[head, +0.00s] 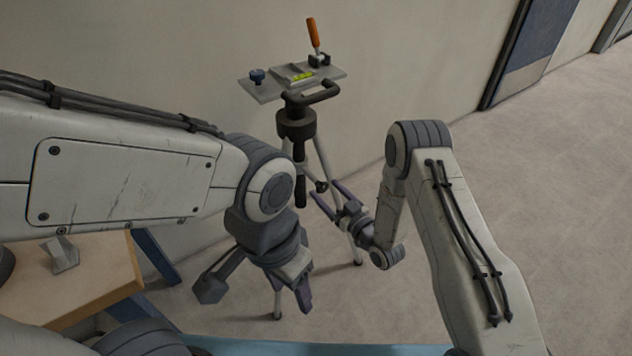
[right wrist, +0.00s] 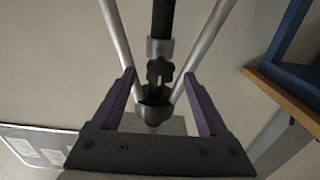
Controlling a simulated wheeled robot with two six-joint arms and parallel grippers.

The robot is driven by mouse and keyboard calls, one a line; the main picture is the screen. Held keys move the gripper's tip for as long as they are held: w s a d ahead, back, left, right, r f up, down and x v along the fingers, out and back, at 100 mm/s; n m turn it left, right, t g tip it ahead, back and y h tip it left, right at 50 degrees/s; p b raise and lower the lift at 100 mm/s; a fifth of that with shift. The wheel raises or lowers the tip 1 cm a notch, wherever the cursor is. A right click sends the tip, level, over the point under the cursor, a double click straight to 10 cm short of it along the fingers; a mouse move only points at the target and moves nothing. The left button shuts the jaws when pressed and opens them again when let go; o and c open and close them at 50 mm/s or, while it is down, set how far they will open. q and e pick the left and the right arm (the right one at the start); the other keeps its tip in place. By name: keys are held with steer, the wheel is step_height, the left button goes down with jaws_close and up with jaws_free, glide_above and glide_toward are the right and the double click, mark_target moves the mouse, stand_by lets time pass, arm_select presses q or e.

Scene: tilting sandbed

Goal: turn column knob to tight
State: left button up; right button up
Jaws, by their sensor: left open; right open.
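A grey tripod (head: 326,155) stands by the wall with a tilting plate (head: 290,83) on its head. The small dark column knob (head: 321,186) is beside the dark centre column (head: 300,188). In the right wrist view the lobed knob (right wrist: 160,72) sits in front of the column (right wrist: 163,20), between the tripod legs. My right gripper (head: 327,190) is open, with its purple fingers on either side of the knob; it also shows in the right wrist view (right wrist: 159,75). Contact cannot be told. My left gripper (head: 256,292) is open and empty, lower and nearer.
A wooden-topped table (head: 95,290) with a blue frame is at lower left. The floor (head: 530,180) at right is clear.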

mark_target(316, 178)
steer(key=x, duration=0.6)
jaws_close()
